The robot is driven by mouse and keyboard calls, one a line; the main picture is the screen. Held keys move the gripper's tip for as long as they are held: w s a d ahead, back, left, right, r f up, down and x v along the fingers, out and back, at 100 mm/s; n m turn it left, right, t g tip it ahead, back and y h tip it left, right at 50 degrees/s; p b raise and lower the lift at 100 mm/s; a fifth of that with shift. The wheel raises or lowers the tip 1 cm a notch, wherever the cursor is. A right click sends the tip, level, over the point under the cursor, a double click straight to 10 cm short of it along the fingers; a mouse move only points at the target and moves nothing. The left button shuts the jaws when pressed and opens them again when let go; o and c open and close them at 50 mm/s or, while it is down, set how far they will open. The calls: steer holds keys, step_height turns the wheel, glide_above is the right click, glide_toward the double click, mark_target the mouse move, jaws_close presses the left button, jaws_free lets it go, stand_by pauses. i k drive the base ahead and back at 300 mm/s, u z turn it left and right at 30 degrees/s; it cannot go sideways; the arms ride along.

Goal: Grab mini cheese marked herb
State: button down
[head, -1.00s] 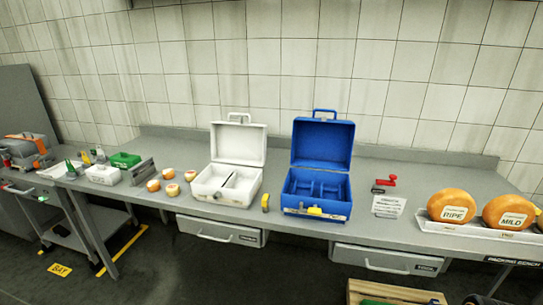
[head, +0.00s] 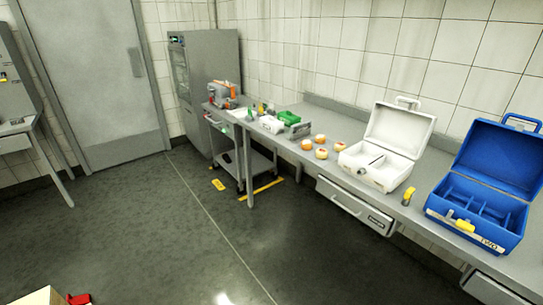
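One is at the back (head: 320,138), one at the left (head: 306,145) and one at the front right (head: 321,153). They are orange-yellow, with pale tops on at least some. Their markings are too small to read, so I cannot tell which is marked herb. My gripper is not in view.
An open white case (head: 378,178) and an open blue case (head: 461,205) stand on the bench (head: 330,175). A grey holder (head: 300,130) and green-and-white boxes (head: 288,118) are left of the cheeses. A trolley (head: 258,165) stands at the bench's far end. The floor (head: 180,230) in front is largely clear.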

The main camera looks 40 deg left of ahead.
mark_target(321, 154)
steer(key=u, duration=0.95)
steer(key=k, duration=0.45)
steer(key=z, duration=0.65)
steer(key=i, duration=1.5)
steer(key=u, duration=1.1)
steer(key=i, duration=0.85)
steer(key=u, duration=1.4)
steer(key=i, duration=0.4)
steer(key=u, duration=0.4)
